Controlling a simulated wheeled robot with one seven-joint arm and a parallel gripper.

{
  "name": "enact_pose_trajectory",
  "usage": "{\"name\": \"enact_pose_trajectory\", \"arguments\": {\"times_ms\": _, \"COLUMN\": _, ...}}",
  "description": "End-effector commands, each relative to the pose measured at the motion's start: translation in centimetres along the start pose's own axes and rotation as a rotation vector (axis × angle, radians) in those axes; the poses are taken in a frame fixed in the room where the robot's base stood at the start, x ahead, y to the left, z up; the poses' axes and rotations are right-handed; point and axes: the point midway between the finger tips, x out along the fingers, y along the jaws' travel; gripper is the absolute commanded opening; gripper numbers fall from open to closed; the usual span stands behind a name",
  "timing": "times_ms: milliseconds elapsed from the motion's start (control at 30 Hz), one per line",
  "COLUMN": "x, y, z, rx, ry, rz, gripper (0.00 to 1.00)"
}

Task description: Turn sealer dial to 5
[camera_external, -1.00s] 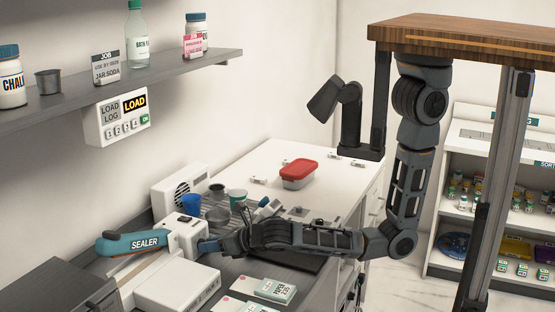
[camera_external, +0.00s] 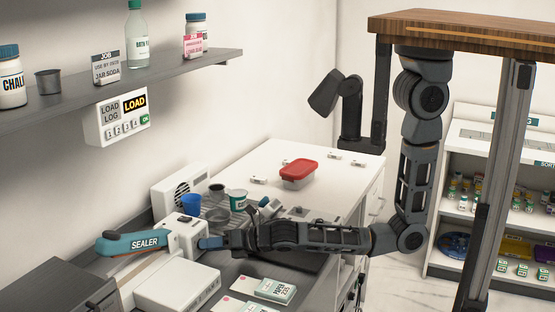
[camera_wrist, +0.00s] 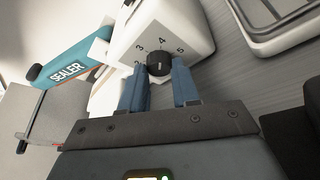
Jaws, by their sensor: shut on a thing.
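The sealer (camera_external: 187,232), a white box with a teal arm labelled SEALER (camera_external: 145,243), stands on the counter at the left. In the external view my gripper (camera_external: 207,243) reaches the sealer's right side.
A red-lidded container (camera_external: 298,173) sits farther back on the white counter. A shelf (camera_external: 130,80) is above.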

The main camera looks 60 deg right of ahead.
Motion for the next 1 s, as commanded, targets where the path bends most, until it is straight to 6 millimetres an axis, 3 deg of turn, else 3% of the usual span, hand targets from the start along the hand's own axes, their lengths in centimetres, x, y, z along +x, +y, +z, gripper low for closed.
{"name": "enact_pose_trajectory", "arguments": {"times_ms": 333, "x": -0.01, "y": 0.1, "z": -0.01, "rx": 0.001, "ry": 0.0, "rz": 0.003, "gripper": 0.0}}
{"name": "enact_pose_trajectory", "arguments": {"times_ms": 367, "x": -0.01, "y": 0.1, "z": -0.01, "rx": 0.001, "ry": 0.0, "rz": 0.003, "gripper": 0.31}}
{"name": "enact_pose_trajectory", "arguments": {"times_ms": 600, "x": 0.0, "y": 0.06, "z": 0.0, "rx": 0.001, "ry": 0.0, "rz": 0.002, "gripper": 0.54}}
{"name": "enact_pose_trajectory", "arguments": {"times_ms": 1000, "x": 0.0, "y": 0.01, "z": 0.01, "rx": 0.0, "ry": 0.0, "rz": 0.001, "gripper": 0.56}}
